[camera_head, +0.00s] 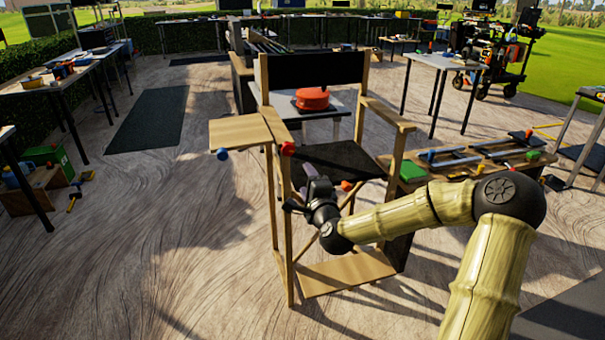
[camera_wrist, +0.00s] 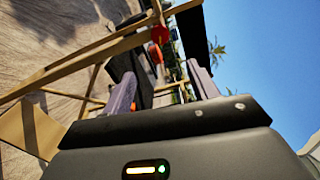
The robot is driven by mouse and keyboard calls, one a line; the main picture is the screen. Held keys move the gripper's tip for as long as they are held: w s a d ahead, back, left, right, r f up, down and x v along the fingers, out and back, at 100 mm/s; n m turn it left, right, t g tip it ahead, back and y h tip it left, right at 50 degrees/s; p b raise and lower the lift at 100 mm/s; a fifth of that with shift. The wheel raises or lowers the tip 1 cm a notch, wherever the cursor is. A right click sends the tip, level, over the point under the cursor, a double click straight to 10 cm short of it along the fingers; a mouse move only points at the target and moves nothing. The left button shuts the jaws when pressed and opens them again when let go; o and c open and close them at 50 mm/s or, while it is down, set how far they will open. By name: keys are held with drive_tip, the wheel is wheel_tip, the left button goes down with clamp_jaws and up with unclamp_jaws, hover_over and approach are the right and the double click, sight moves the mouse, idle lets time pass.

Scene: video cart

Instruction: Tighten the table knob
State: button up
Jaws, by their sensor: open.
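A tall wooden chair has a small side table (camera_head: 238,131) on its left arm. A blue knob (camera_head: 222,154) sits just below that table's left end, and a red knob (camera_head: 288,148) sits at the chair's front left, by the table's right end. I cannot tell which one is the table knob. My gripper (camera_head: 299,193) is in front of the seat, lower than both knobs and nearer the red one. In the wrist view its two fingers (camera_wrist: 163,85) are apart with nothing held. A red knob (camera_wrist: 159,34) appears beyond the fingertips there, apart from them.
The dark seat (camera_head: 343,160) and wooden footrest (camera_head: 345,273) are close around my arm. A low wooden bench (camera_head: 480,168) with tools stands to the right. The floor left of the chair is open.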

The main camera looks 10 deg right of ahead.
drive_tip(key=s+a+f+n+g+y, duration=0.2)
drive_tip(key=s+a+f+n+g, duration=0.55)
drive_tip(key=f+n, duration=0.35)
drive_tip(key=s+d+n+g+h, duration=0.1)
drive_tip(key=s+d+n+g, duration=0.2)
drive_tip(key=s, duration=0.8)
drive_tip(key=s+d+n+g+h, duration=0.2)
drive_tip(key=s+d+n+g, duration=0.1)
drive_tip(key=s, duration=0.9)
drive_tip(key=shift+d+r+n+g+h, duration=0.2)
drive_tip(key=shift+n+g+h, duration=0.1)
drive_tip(key=shift+n+g, duration=0.6)
